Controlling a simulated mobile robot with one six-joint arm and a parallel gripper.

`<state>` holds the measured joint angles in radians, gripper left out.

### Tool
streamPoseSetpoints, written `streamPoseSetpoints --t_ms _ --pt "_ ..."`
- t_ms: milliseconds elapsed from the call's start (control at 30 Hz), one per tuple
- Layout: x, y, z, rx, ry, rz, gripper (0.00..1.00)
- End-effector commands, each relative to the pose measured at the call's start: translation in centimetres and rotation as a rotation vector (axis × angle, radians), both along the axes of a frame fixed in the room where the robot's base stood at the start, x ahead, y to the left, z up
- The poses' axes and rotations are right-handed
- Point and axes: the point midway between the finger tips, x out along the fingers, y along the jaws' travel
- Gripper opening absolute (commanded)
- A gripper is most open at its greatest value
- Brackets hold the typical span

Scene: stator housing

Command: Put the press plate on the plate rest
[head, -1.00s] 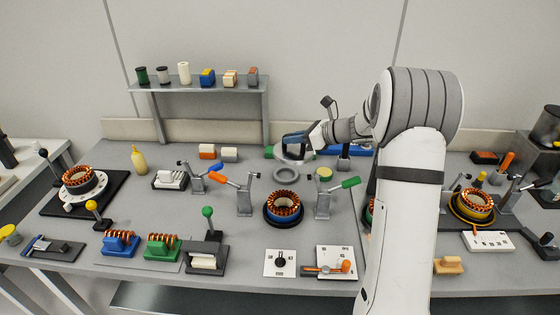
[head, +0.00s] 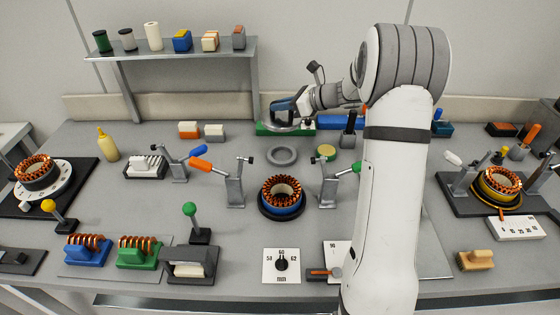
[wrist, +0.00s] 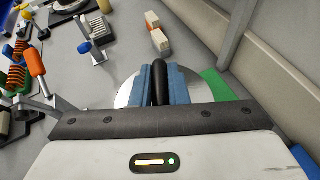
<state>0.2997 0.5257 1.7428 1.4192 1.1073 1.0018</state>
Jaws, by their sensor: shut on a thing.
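The press plate (head: 296,128) is a silver disc with an upright black handle. My gripper (head: 285,108) is at the back of the bench, with its blue fingers shut on that handle. In the wrist view the handle (wrist: 160,84) stands between the fingers, and the disc (wrist: 127,95) shows on both sides below them. The disc is over or on a flat green base (head: 263,129) at the back edge, which may be the plate rest; the green (wrist: 218,92) also shows beside the disc in the wrist view. I cannot tell whether disc and base touch.
A flat grey ring (head: 282,155) lies in front of the disc. A wound stator (head: 282,194) stands between two toggle clamps nearer the front. A blue base (head: 340,122) is right of the green one, and orange and white blocks (head: 189,130) are to the left. A shelf (head: 185,50) stands behind.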

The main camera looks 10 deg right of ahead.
Motion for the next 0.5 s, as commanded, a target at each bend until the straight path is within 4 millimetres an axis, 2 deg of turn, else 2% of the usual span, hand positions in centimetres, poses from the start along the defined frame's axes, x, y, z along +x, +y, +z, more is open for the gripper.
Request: streamPoseSetpoints --t_ms 33,100,367,500 --pt "0.0 0.0 -1.1 0.0 -0.002 0.0 0.0" --pt "0.0 0.0 -2.0 -0.001 -0.004 0.001 0.0" --pt "0.0 0.1 -4.1 -0.002 -0.004 0.0 0.0" --pt "0.0 0.1 -6.5 -0.003 -0.002 0.0 0.0"
